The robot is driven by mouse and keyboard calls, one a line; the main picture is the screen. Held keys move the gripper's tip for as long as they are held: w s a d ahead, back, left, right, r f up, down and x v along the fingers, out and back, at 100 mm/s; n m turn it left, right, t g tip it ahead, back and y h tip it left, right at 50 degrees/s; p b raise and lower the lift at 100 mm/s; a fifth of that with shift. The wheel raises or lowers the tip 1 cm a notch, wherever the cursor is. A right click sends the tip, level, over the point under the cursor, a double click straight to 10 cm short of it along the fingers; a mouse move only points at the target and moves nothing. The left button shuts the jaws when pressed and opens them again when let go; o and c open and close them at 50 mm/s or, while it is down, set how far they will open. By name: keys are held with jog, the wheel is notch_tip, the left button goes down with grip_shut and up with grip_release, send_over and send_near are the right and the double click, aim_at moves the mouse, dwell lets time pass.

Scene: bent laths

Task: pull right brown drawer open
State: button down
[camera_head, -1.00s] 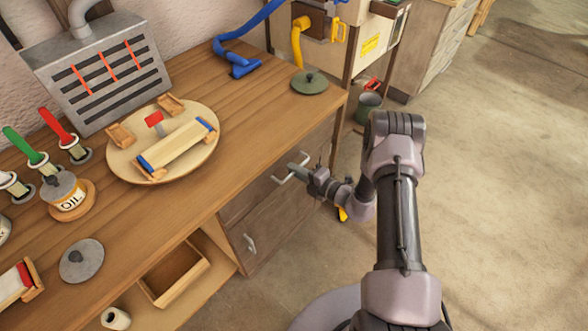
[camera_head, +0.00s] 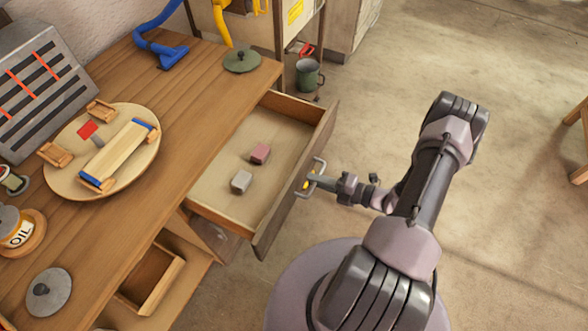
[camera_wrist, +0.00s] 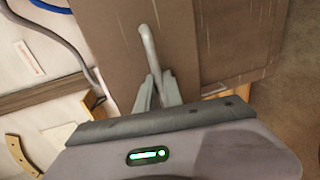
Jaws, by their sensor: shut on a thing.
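The brown drawer (camera_head: 291,201) under the right end of the workbench is pulled far out in the head view. A pink block (camera_head: 260,153) and a pale grey block (camera_head: 241,182) lie inside it. My gripper (camera_head: 311,183) is at the drawer's front and is shut on its metal handle (camera_head: 321,167). In the wrist view the two fingers (camera_wrist: 158,92) close around the light handle bar (camera_wrist: 148,46), against the brown drawer front (camera_wrist: 205,50). The fingertips are partly hidden by the handle in the head view.
An open wooden bin (camera_head: 150,280) sits below.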

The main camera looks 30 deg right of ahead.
jog(key=f+v, duration=0.1)
jog(key=v, duration=0.7)
jog(key=shift+s+d+f, duration=0.25)
jog(key=shift+s+f, duration=0.05)
jog(key=shift+f, duration=0.05)
jog(key=c, duration=1.5)
grip_release()
jog(key=p+v, duration=0.2)
jog(key=v, duration=1.5)
jog(key=shift+s, duration=0.2)
jog(key=shift+d+r, duration=0.1)
